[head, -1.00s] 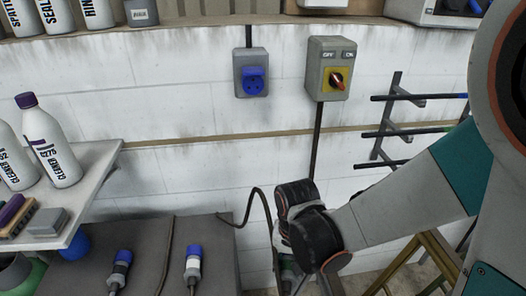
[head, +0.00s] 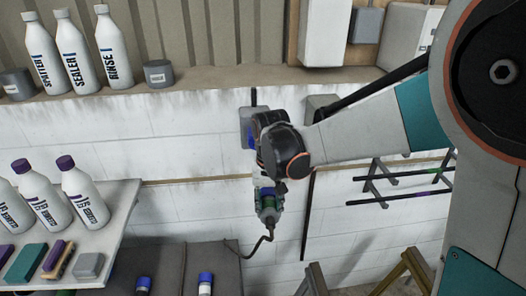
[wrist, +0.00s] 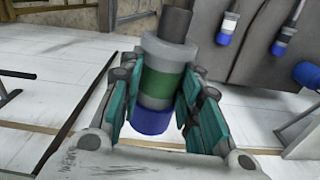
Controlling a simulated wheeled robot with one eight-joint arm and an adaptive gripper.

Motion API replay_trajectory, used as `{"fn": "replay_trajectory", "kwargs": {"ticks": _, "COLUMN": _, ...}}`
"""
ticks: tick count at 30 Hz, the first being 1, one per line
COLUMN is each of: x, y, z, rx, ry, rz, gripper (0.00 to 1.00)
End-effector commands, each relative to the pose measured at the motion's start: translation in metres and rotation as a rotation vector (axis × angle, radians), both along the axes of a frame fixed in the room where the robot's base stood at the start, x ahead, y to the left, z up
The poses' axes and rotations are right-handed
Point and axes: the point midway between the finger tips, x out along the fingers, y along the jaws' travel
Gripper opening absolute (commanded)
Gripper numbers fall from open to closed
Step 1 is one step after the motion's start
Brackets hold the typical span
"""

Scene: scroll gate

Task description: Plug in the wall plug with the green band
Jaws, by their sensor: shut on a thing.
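The plug with the green band (wrist: 162,86) is grey with a blue end (wrist: 152,121), which points to the bottom of the wrist view. My gripper (wrist: 152,100) is shut on it, with teal fingers on both sides of the body. In the head view the held plug (head: 268,208) hangs in front of the white wall, blue end up and cable trailing below. The grey wall socket (head: 245,122) with its blue face is just above, mostly hidden behind my wrist. The plug and socket appear apart.
The switch box (head: 320,104) is partly hidden behind my arm. Black rails (head: 402,200) project from the wall at right. A shelf with bottles (head: 88,208) stands at left. Two other blue-ended plugs, one of them this plug (head: 205,284), lie on the grey surface below.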

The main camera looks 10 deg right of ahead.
Motion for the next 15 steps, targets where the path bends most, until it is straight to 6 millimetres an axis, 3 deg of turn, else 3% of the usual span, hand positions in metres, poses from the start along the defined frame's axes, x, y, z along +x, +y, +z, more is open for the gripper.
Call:
{"fn": "replay_trajectory", "kwargs": {"ticks": 1, "x": 0.006, "y": 0.002, "z": 0.024, "rx": 0.000, "ry": 0.000, "rz": 0.010, "gripper": 0.00}}
{"fn": "replay_trajectory", "kwargs": {"ticks": 6, "x": 0.022, "y": 0.007, "z": 0.066, "rx": 0.000, "ry": 0.000, "rz": 0.045, "gripper": 0.00}}
{"fn": "replay_trajectory", "kwargs": {"ticks": 10, "x": 0.030, "y": 0.010, "z": 0.087, "rx": 0.000, "ry": 0.000, "rz": 0.064, "gripper": 0.00}}
{"fn": "replay_trajectory", "kwargs": {"ticks": 15, "x": 0.035, "y": 0.011, "z": 0.098, "rx": 0.000, "ry": 0.000, "rz": 0.075, "gripper": 0.00}}
